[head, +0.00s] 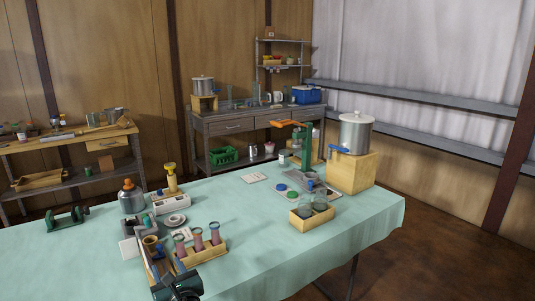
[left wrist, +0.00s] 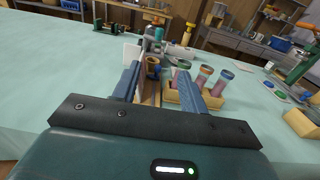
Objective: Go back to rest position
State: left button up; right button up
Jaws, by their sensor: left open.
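My left gripper (head: 165,265) is at the near left of the green-clothed table (head: 255,245). In the left wrist view its two fingers (left wrist: 158,78) are apart, with no object clearly held between them. A small brown cup (left wrist: 153,66) shows beyond the gap between the fingers; I cannot tell its exact distance. A wooden rack (head: 187,262) with several purple-filled tubes (head: 197,240) stands just right of the gripper. A wooden box (head: 301,224) holding two glass jars (head: 320,200) stands farther right. My right gripper is not in view.
A metal pot (head: 355,133) stands on a wooden block (head: 353,173) at the table's right. A green press with an orange handle (head: 290,123) stands beside it. A grey flask (head: 131,200) and white tray (head: 172,204) are at left. The table's front middle is clear.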

pick_arm(q)
jog(key=s+d+f+n+g+h+p, duration=0.1)
jog(key=s+d+f+n+g+h, duration=0.2)
jog(key=s+f+n, duration=0.5)
jog(key=s+d+f+n+g+h+p, duration=0.1)
jog(key=s+d+f+n+h, duration=0.3)
jog(key=s+f, duration=0.4)
jog(key=s+d+r+n+h, duration=0.2)
jog(key=s+n+h, duration=0.1)
jog(key=s+n, duration=0.4)
jog(key=s+d+r+n+h, duration=0.2)
jog(key=s+r+n+h, duration=0.1)
jog(key=s+n, duration=0.4)
jog(key=shift+s+r, duration=0.2)
jog(key=shift+s, duration=0.75)
jog(key=shift+c, duration=0.2)
